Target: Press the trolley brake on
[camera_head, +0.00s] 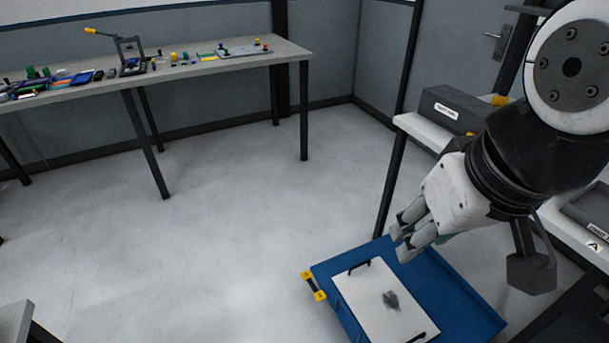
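A blue trolley (455,302) stands low on the floor at the lower right, cut off by the bottom edge. A yellow and black piece (314,286) sits at its left corner and looks like the brake pedal; whether it is up or down cannot be told. A white board (362,294) with two black handles and a dark mark lies on the trolley deck. My gripper (401,242) hangs over the trolley's far side, right of the yellow piece and apart from it. Its fingers are close together, with nothing seen between them, and their exact gap is unclear.
A long workbench (225,62) with tools and small parts runs along the back left. A shelf (413,126) with a dark labelled box (455,108) stands behind my arm. A grey table corner (14,322) shows at lower left. The floor left of the trolley is clear.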

